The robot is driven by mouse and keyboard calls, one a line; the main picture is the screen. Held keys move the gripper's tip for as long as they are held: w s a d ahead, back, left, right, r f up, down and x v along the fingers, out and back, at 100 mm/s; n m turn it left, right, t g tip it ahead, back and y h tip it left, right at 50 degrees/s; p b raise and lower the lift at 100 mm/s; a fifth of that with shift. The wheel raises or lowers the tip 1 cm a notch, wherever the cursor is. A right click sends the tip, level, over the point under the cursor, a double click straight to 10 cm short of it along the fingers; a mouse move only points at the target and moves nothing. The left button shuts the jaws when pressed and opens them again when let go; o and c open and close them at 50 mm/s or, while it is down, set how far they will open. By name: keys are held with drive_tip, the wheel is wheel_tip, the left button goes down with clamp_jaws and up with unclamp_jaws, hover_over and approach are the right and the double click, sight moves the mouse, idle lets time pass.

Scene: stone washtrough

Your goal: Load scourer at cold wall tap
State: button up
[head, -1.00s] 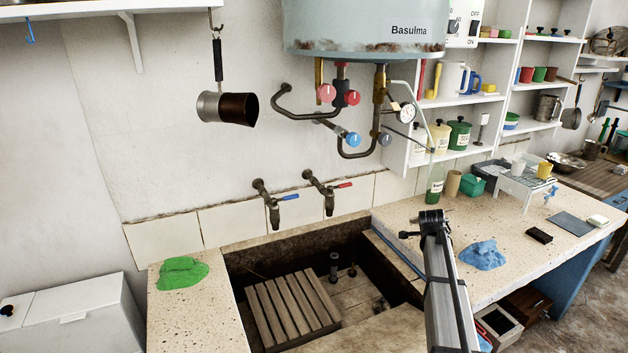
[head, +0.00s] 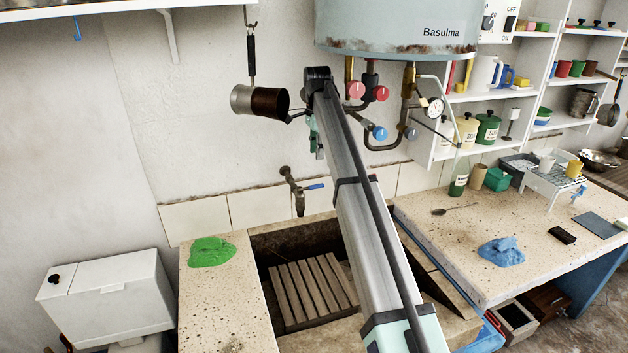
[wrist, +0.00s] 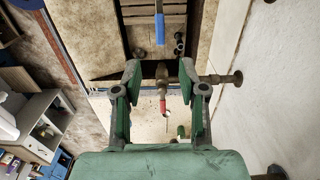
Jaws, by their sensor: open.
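The cold wall tap with the blue lever (head: 299,194) sticks out of the wall above the stone trough. Its blue lever also shows at the top of the wrist view (wrist: 160,28). My gripper (wrist: 160,76) is open, with green fingers and nothing held. I cannot surely identify the scourer; a dark block (head: 562,236) lies on the right counter.
The trough holds a wooden slatted rack (head: 311,291). A green cloth (head: 210,251) lies on the left ledge, a blue cloth (head: 501,252) on the right counter (head: 470,283). The heater (head: 395,32) with its pipes hangs close to my arm, as does a hanging pot (head: 262,101).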

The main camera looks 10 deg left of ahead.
sight(317, 185)
wheel_tip(317, 185, down, 12)
drive_tip(key=p, duration=0.3)
idle(0.3)
drive_tip(key=shift+d, duration=0.1)
clamp_jaws()
